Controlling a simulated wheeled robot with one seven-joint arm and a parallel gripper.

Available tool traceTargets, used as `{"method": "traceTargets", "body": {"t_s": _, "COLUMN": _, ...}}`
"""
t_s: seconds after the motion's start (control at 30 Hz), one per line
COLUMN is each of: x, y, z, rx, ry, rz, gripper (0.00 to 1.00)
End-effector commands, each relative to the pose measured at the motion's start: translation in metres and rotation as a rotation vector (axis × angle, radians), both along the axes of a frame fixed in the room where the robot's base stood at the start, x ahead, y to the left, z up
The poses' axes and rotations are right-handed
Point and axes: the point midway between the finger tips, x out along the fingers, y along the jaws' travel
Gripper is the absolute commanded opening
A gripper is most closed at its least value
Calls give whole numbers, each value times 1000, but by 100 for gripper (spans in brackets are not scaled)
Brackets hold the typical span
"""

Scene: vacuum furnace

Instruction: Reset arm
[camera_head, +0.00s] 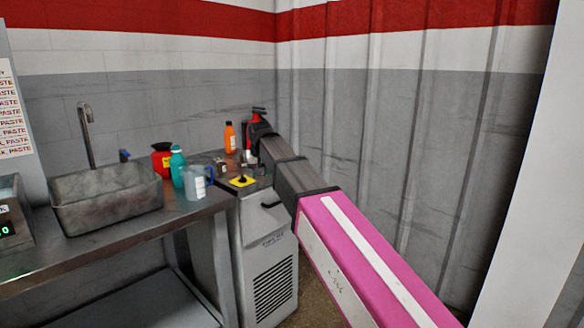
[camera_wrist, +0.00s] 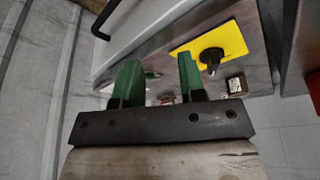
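My arm reaches from the lower right of the head view to above the white cabinet (camera_head: 268,255). My gripper shows in the wrist view (camera_wrist: 159,62), with its two green fingers apart and nothing visible between them. It is over or close to the cabinet's top, beside a yellow plate with a black knob (camera_wrist: 228,42). That yellow plate also shows in the head view (camera_head: 243,181). The fingertips are hard to make out in the head view, so their exact height cannot be told.
A metal bench (camera_head: 110,245) with a sink (camera_head: 107,195) stands at left. On it are a red container (camera_head: 161,163), a teal bottle (camera_head: 178,167) and a jug (camera_head: 196,184). An orange bottle (camera_head: 230,139) stands near the wall. A corrugated wall (camera_head: 400,150) is close to my arm's right.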

Motion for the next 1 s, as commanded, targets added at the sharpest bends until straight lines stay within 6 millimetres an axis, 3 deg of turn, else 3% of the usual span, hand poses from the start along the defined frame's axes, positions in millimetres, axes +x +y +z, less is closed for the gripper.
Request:
{"method": "traceTargets", "body": {"t_s": 0.03, "x": -5, "y": -26, "z": -28, "rx": -9, "ry": 18, "rz": -17, "gripper": 37}}
{"method": "traceTargets", "body": {"t_s": 0.1, "x": -8, "y": -54, "z": -59, "rx": -17, "ry": 39, "rz": -35, "gripper": 37}}
{"method": "traceTargets", "body": {"t_s": 0.27, "x": -21, "y": -115, "z": -125, "rx": -32, "ry": 87, "rz": -75, "gripper": 37}}
{"method": "traceTargets", "body": {"t_s": 0.5, "x": -59, "y": -204, "z": -214, "rx": -46, "ry": 159, "rz": -137, "gripper": 37}}
{"method": "traceTargets", "body": {"t_s": 0.8, "x": -134, "y": -301, "z": -305, "rx": -48, "ry": 252, "rz": -216, "gripper": 37}}
{"method": "traceTargets", "body": {"t_s": 1.0, "x": -184, "y": -346, "z": -347, "rx": -43, "ry": 305, "rz": -260, "gripper": 37}}
